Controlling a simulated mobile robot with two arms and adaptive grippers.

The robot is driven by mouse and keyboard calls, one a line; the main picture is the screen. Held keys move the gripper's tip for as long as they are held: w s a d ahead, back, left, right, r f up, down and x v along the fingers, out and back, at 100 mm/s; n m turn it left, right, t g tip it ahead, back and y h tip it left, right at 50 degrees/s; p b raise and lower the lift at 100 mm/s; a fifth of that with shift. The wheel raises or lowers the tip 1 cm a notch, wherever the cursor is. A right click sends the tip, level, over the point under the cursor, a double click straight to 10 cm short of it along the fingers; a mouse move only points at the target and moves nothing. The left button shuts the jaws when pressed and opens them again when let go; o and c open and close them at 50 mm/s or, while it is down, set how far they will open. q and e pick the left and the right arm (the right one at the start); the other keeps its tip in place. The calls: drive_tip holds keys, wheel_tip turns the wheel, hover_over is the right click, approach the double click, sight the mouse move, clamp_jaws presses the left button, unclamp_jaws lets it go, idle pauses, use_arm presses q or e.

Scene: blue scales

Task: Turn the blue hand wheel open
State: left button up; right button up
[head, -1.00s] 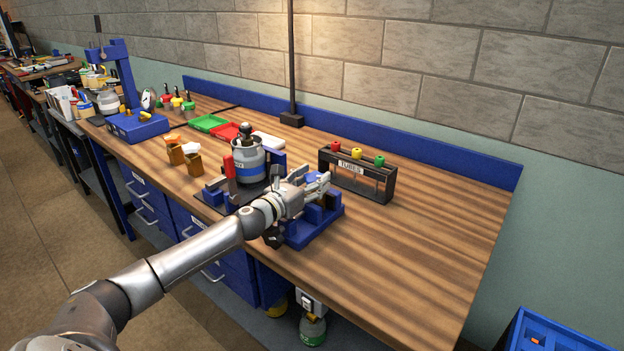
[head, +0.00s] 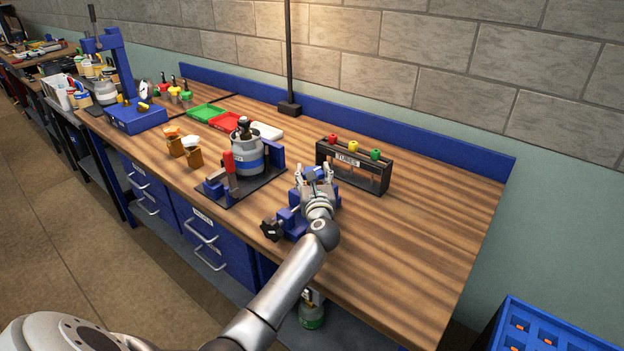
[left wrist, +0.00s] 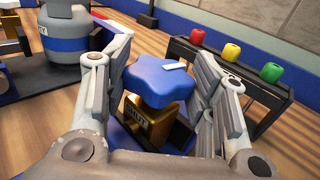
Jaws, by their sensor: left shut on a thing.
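The blue hand wheel (left wrist: 155,80) is lobed and has a white mark on its top, toward the right in the left wrist view. It sits on a brass body (left wrist: 148,125) with a label that seems to read SHUT. In the head view the wheel (head: 317,172) shows small between the fingers. My left gripper (left wrist: 158,88) is shut on the wheel, with one finger on each side of it. In the head view the left gripper (head: 315,176) is above the blue vise-like fixture (head: 290,220). My right gripper is not in view.
A grey and blue canister (head: 248,158) stands in a fixture with a red handle left of the gripper. A black rack (head: 352,172) with red, yellow and green caps stands close behind on the right. The wooden bench's right end (head: 430,230) is clear.

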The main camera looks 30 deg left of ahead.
use_arm(q)
drive_tip(key=shift+w+d+f+n+g+y+b, duration=0.1)
drive_tip(key=shift+f+n+g+y+b, duration=0.15)
drive_tip(key=shift+n+g+y+b, duration=0.7)
drive_tip(key=shift+r+g+y+b, duration=0.2)
drive_tip(key=shift+g+y+b, duration=0.05)
drive_tip(key=shift+b, duration=0.3)
drive_tip(key=shift+n, duration=0.25)
drive_tip(key=o, duration=1)
drive_tip(key=shift+o, duration=0.2)
